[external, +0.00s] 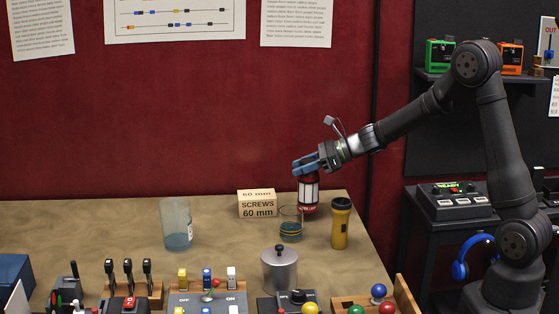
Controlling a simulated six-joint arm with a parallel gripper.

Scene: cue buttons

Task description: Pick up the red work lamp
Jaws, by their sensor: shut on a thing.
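The red work lamp (308,194) has a white middle section and a dark red base with pale lettering. It stands upright near the back edge of the table, beside the screws box. My gripper (306,165) reaches in from the right and is shut on the top of the lamp. The fingers hide part of the lamp's top. I cannot tell whether the lamp's base touches the table or is slightly above it.
A clear cup (176,225) is at left, a metal canister (279,268) in front. Switches and buttons fill the front edge. The table's middle left is clear.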

